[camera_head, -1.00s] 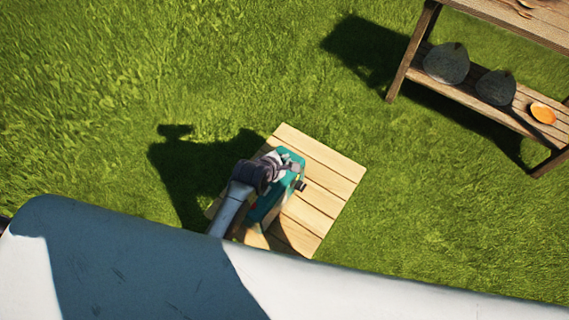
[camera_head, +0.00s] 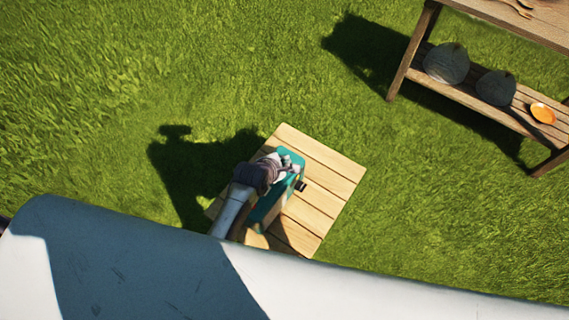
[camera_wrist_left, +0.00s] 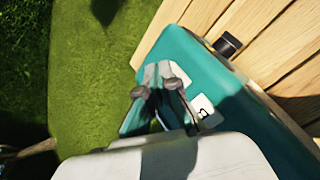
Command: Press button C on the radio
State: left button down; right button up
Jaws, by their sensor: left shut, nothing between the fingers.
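The radio is a teal box (camera_head: 286,192) on a slatted wooden table (camera_head: 331,178). In the left wrist view the radio (camera_wrist_left: 195,68) fills the middle, with a white label (camera_wrist_left: 205,113) bearing a dark letter I cannot read for sure. My left gripper (camera_head: 290,165) is over the radio's upper end in the head view. In the wrist view its fingertips (camera_wrist_left: 158,88) are close together and empty, over a pale patch on the radio. They partly hide that patch; contact and button C cannot be made out. My right gripper is not in view.
A black knob (camera_wrist_left: 228,44) sticks out at the radio's side. A wooden shelf table (camera_head: 474,95) stands at the upper right, with two dark round objects (camera_head: 446,63) and an orange dish (camera_head: 542,113) on its lower shelf. Grass around the small table is clear.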

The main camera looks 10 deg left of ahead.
pick_arm(q)
jog(key=shift+f, duration=0.35)
dwell(0.8)
jog(key=shift+r, duration=0.1)
jog(key=shift+r+p, duration=0.65)
jog(key=shift+p, duration=0.25)
jog(key=shift+r, duration=0.15)
notch_tip(320, 180, up, 5)
jog(key=p, duration=0.5)
jog(key=shift+p, duration=0.4)
